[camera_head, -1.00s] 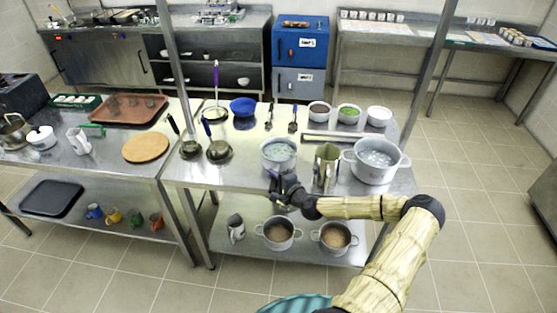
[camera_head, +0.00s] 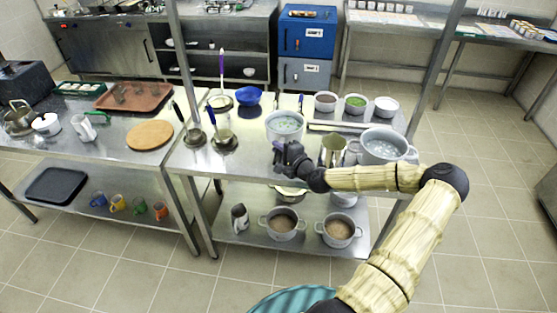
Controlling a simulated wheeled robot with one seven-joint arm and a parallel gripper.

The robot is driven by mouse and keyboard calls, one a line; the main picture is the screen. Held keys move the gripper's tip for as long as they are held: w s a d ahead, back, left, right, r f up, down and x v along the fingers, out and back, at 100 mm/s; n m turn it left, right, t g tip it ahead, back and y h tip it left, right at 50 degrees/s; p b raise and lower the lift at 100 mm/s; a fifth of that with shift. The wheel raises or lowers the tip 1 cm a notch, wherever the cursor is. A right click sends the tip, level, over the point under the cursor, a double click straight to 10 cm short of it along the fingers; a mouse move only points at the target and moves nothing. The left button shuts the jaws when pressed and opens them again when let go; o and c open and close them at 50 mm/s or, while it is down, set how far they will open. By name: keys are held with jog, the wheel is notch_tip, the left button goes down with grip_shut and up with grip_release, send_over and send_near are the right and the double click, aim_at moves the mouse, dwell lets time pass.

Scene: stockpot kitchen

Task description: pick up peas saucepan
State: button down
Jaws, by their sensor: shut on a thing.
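The peas saucepan (camera_head: 285,126) is a light grey pot with green contents. It is at the front middle of the steel table (camera_head: 205,165). My gripper (camera_head: 281,149) is at its near side, shut on it at about the near handle. The jaws are small and dark here, and the exact grip on the handle is hard to make out. The pan looks upright and seems a little above the tabletop; its base is partly hidden by my gripper.
A metal pitcher (camera_head: 333,151) and a large stockpot (camera_head: 383,146) stand just right of the pan. Two pots (camera_head: 282,223) sit on the lower shelf.

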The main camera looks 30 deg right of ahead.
jog(key=shift+r, duration=1.25)
